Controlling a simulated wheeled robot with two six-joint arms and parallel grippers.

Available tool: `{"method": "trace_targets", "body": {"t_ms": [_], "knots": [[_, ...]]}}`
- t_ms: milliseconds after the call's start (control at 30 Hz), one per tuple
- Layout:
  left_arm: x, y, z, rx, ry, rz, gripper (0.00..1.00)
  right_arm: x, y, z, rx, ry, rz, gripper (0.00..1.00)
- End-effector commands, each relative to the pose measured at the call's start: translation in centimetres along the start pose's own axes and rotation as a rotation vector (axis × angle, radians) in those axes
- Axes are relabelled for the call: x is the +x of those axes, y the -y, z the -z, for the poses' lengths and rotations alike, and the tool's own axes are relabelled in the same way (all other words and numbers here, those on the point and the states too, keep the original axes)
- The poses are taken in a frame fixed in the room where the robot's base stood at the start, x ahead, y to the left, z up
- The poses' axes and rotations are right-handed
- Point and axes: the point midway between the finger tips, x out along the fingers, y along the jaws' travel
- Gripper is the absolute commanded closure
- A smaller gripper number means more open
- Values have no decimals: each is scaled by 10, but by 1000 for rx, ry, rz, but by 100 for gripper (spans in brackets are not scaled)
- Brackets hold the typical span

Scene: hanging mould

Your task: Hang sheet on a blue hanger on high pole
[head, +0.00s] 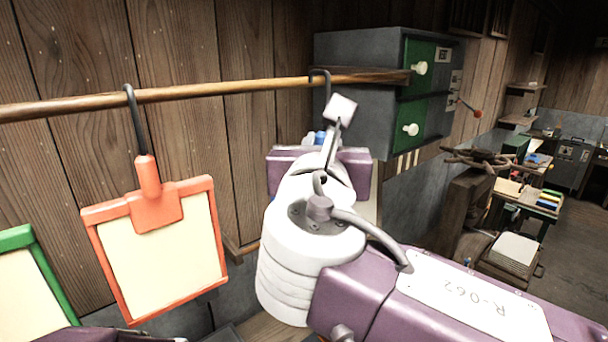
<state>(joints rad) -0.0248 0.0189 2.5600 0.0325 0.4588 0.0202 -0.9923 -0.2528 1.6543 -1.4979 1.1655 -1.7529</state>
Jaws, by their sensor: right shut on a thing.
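The wooden pole (215,89) runs across the view along the plank wall. My right gripper (337,118) is raised just below the pole's right part and is shut on the blue hanger (319,137), of which only a small blue piece shows behind the gripper. A dark hook (327,80) above the gripper curves over the pole; I cannot tell whether it bears weight. A pale strip (376,196) behind my arm may be the sheet's edge; the rest is hidden. My left gripper is not in view.
A red hanger (150,178) with a cream sheet hangs from the pole at left. A green-framed sheet (37,252) is at the lower left. A dark cabinet (355,52) with green drawers stands at the pole's right end. Benches and shelves fill the right background.

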Motion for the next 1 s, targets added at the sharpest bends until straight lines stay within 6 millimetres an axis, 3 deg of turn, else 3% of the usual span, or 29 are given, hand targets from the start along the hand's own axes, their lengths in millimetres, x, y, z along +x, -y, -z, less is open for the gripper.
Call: {"method": "trace_targets", "body": {"t_ms": [100, 367, 1000], "knots": [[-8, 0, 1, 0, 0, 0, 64, -6, 4, -16, 1, 0, -14, 100], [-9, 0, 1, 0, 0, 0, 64, -4, 0, -16, -2, 0, -17, 100], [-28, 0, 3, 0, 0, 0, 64, 39, -44, -17, -4, 0, -16, 100]]}}
